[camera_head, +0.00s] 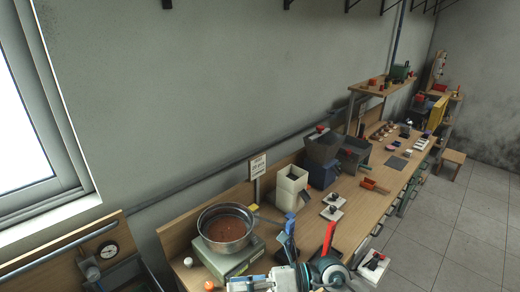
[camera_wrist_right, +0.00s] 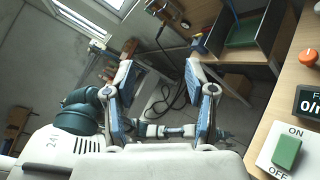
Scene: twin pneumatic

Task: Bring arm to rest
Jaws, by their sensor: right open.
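White and teal links of my own arm show at the left of that view.
A metal pan (camera_head: 226,228) of brown material sits on a grey-green device left of the gripper. The wrist view shows a green switch (camera_wrist_right: 287,151) and orange knob (camera_wrist_right: 308,57) at right.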

